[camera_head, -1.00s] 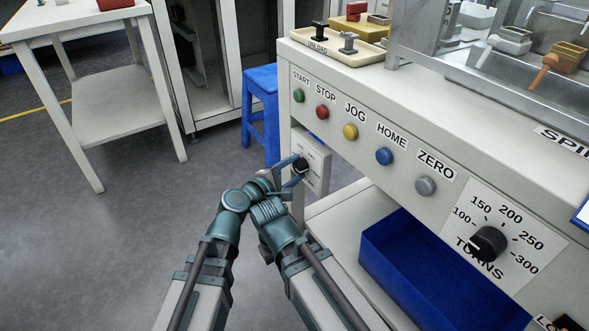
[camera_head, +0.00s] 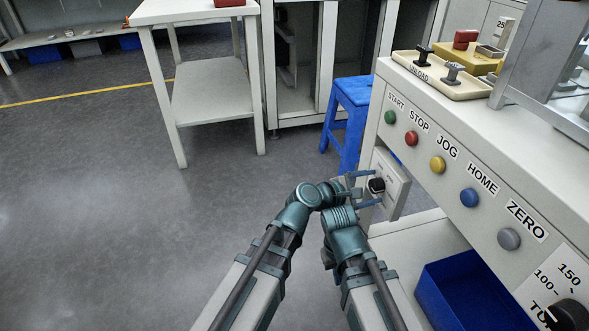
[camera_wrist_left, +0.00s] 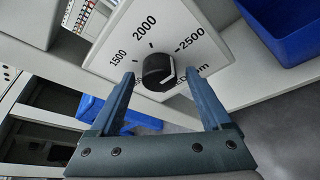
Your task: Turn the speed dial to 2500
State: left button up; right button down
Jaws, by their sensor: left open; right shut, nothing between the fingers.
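The speed dial is a black round knob (camera_wrist_left: 158,70) on a white plate (camera_wrist_left: 118,22) marked 1500, 2000 and 2500. A white mark shows on the knob's right side, away from 2000; its exact reading is unclear. In the head view the knob (camera_head: 377,185) is on a panel (camera_head: 396,184) at the left end of the bench. My left gripper (camera_wrist_left: 160,73) is open, one fingertip on each side of the knob, with visible gaps in the wrist view. It also shows in the head view (camera_head: 365,189). My right gripper (camera_head: 328,259) is lower, largely hidden by the forearm.
The bench front carries buttons labelled START, STOP, JOG, HOME and ZERO (camera_head: 508,239), and a TURNS dial (camera_head: 568,315) at lower right. A blue bin (camera_head: 470,300) sits under the bench. A blue stool (camera_head: 350,125) stands behind the dial panel. Floor at left is clear.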

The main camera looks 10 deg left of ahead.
pick_arm(q)
jog(key=n, duration=0.1)
jog(key=n+g+p, duration=0.1)
jog(key=shift+w+r+n+g, duration=0.2)
jog(key=shift+n+g, duration=0.1)
jog(key=shift+n, duration=0.1)
jog(key=n+g, duration=0.2)
jog(key=shift+w+n+h+p, duration=0.1)
jog(key=shift+n+h+p, duration=0.3)
jog(key=p+v, duration=0.6)
jog(key=v, duration=0.9)
jog(key=s+a+f+m+g+y+p, duration=0.15)
jog(key=s+a+f+m+y, duration=0.35)
jog(key=m, duration=0.5)
jog(key=s+a+f+m+g+y, duration=0.3)
jog(key=a+f+m+y, duration=0.3)
jog(key=m, duration=0.4)
jog(key=s+d+r+m+y+p, duration=0.1)
jog(key=s+d+r+m+p, duration=0.1)
jog(key=r+p, duration=0.9)
jog(key=s+d+r+m+y+p, duration=0.1)
jog(key=s+d+r+m+p, duration=0.2)
jog(key=r+p, duration=0.9)
jog(key=shift+s+m+g+y+p, duration=0.3)
jog(key=shift+m+g+p, duration=0.15)
jog(key=shift+m, duration=0.15)
